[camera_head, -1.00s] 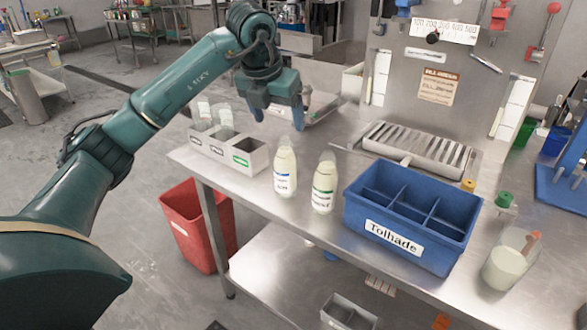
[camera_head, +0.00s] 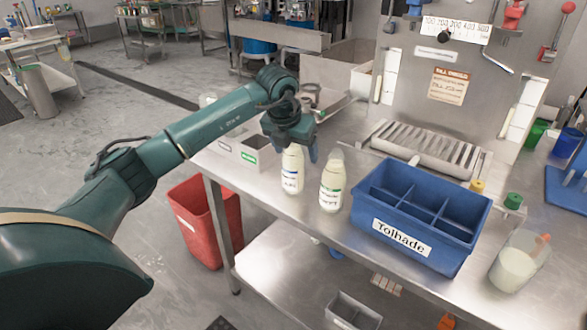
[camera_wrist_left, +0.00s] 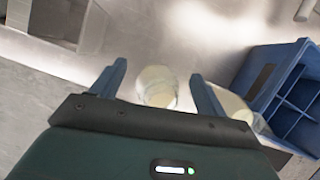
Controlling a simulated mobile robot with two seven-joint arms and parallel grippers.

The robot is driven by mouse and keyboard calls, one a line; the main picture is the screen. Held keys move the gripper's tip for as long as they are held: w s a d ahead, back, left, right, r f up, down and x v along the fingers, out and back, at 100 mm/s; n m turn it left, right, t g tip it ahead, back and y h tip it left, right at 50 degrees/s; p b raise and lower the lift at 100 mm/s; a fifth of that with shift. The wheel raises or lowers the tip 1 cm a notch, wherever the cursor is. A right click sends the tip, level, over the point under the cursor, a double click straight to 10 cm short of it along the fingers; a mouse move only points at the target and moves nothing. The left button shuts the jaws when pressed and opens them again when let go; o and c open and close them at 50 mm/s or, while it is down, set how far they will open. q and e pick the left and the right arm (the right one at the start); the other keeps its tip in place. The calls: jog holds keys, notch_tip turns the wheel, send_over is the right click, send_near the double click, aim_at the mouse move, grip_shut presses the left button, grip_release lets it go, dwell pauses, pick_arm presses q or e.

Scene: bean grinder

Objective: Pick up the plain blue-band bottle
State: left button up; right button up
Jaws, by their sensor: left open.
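The white bottle with a blue band (camera_head: 291,176) stands upright on the steel table. My left gripper (camera_head: 294,150) is at its top, with its fingers open and pointing down. In the left wrist view the bottle's round top (camera_wrist_left: 157,86) shows between the two open fingers (camera_wrist_left: 159,78), with gaps on both sides. The gripper hides the bottle's top in the head view. A similar bottle with a green band (camera_head: 331,187) stands just to the right. In the left wrist view it is partly behind the right finger (camera_wrist_left: 207,98). My right gripper is not in view.
A grey compartment box (camera_head: 250,154) is close on the left, partly behind my arm. A slatted metal tray (camera_head: 424,149) lies behind the crate. A beaker (camera_head: 517,266) stands at the right.

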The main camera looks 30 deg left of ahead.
pick_arm(q)
jog(key=shift+c, duration=0.2)
jog(key=c, duration=1.2)
jog(key=shift+r, duration=0.15)
